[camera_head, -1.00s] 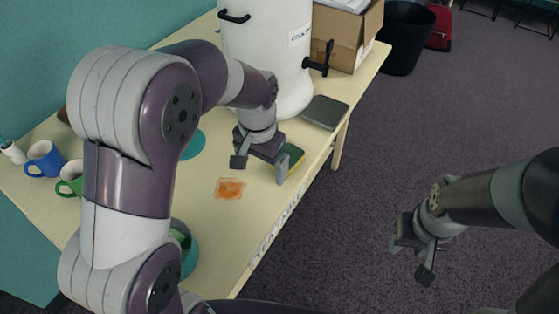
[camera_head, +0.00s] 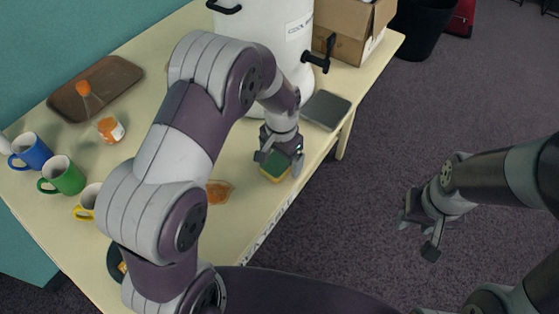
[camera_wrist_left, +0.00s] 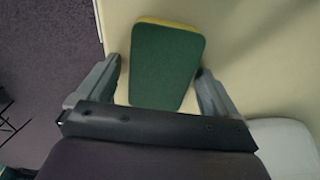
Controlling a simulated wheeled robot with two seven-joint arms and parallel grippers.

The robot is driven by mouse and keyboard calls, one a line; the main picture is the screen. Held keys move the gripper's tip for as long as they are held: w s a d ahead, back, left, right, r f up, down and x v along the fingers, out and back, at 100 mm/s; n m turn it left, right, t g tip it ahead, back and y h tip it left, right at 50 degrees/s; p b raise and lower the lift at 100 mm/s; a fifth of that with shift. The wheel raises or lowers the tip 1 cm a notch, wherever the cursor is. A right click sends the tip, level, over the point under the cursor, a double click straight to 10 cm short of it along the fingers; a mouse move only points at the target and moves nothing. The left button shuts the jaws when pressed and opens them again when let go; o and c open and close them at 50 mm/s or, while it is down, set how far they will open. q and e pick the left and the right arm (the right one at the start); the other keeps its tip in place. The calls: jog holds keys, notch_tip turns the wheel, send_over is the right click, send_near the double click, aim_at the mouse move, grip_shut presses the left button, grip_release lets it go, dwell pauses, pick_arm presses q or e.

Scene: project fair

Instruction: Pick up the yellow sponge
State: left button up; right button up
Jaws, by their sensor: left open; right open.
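The yellow sponge (camera_head: 273,167) lies on the table near its right edge, with a green scouring face up and yellow showing along its edge. In the left wrist view the sponge (camera_wrist_left: 165,65) lies between the two fingers of my left gripper (camera_wrist_left: 158,88), which is open. In the head view my left gripper (camera_head: 279,163) is right over the sponge with a finger to each side. I cannot tell whether the fingers touch it. My right gripper (camera_head: 420,228) is open and empty, off to the right above the floor.
A large white dispenser (camera_head: 272,40) with a black tap stands behind, beside a grey pad (camera_head: 326,110) and a cardboard box (camera_head: 352,30). An orange spill (camera_head: 218,191) is left of the sponge. Mugs, including a green one (camera_head: 63,175), and a brown tray (camera_head: 96,88) are at left.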

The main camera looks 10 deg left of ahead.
aim_at(284, 161)
pick_arm(q)
jog(key=shift+s, duration=0.15)
jog(key=c, duration=1)
jog(key=shift+r, duration=0.15)
jog(key=shift+r, duration=0.25)
jog(key=r, duration=0.2)
jog(key=d+r+b, duration=0.1)
jog(key=r, duration=0.1)
jog(key=shift+s, duration=0.2)
jog(key=s+d+r, duration=0.4)
jog(key=d, duration=0.1)
jog(key=s+d+r+b, duration=0.1)
jog(key=s+d+r, duration=0.1)
jog(key=d, duration=0.1)
jog(key=shift+s+d+r, duration=0.15)
jog(key=shift+d, duration=0.1)
